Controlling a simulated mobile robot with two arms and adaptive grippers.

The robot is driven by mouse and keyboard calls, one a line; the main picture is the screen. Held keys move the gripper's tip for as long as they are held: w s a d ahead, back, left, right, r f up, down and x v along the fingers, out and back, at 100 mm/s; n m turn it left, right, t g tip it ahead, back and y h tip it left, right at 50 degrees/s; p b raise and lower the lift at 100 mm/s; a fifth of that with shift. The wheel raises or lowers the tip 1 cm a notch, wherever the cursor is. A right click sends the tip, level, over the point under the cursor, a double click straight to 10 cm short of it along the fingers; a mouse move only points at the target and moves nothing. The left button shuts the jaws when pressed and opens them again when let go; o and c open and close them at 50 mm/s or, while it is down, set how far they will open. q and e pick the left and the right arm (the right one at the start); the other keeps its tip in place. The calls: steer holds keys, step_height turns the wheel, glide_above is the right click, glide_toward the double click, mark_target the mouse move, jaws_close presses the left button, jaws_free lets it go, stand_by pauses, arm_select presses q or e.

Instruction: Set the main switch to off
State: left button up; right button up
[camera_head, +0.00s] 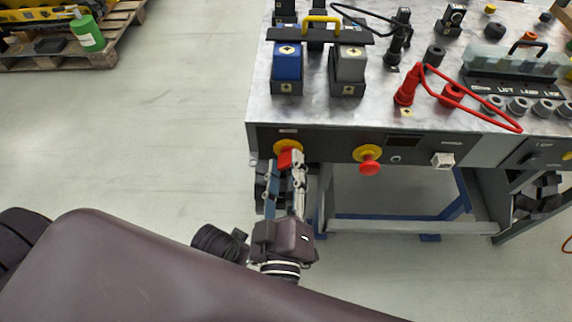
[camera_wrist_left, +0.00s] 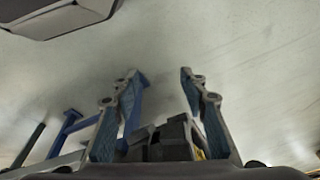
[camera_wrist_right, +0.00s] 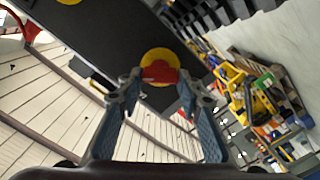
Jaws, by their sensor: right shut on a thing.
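The main switch is a red handle (camera_head: 285,158) on a round yellow plate (camera_head: 288,146) at the left end of the bench's dark front panel. In the right wrist view the red handle (camera_wrist_right: 160,72) lies across the yellow plate (camera_wrist_right: 159,60). My right gripper (camera_head: 291,160) is at the panel, with its fingers closed on the two sides of the handle. They partly hide it, and I cannot read the switch's position marks. My left gripper (camera_wrist_left: 158,75) shows in the left wrist view with its fingers wide apart and nothing between their tips.
A red mushroom button (camera_head: 369,167) on a yellow collar sits right of the switch, followed by a small white switch (camera_head: 443,160). The grey bench top (camera_head: 425,120) carries blocks, plugs and a red cable (camera_head: 470,108).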

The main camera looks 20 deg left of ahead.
steer(key=shift+n, duration=0.6)
steer(key=n+p, duration=0.3)
steer(key=n, duration=0.4)
steer(key=shift+a+f+n, duration=0.1)
steer(key=shift+n, duration=0.3)
arm_select(q)
steer(key=s+f, duration=0.5)
steer(key=f, duration=0.7)
steer(key=shift+a+f+g+p, duration=0.25)
steer(key=shift+f+g+p, duration=0.05)
steer(key=shift+g+p, duration=0.15)
arm_select(e)
steer(key=shift+f+n, duration=0.1)
steer(key=shift+n, duration=0.4)
arm_select(q)
steer(key=shift+s, duration=0.1)
arm_select(e)
steer(key=o, duration=1.2)
steer(key=shift+c, duration=0.2)
steer(key=shift+s, duration=0.15)
steer(key=v, duration=1.2)
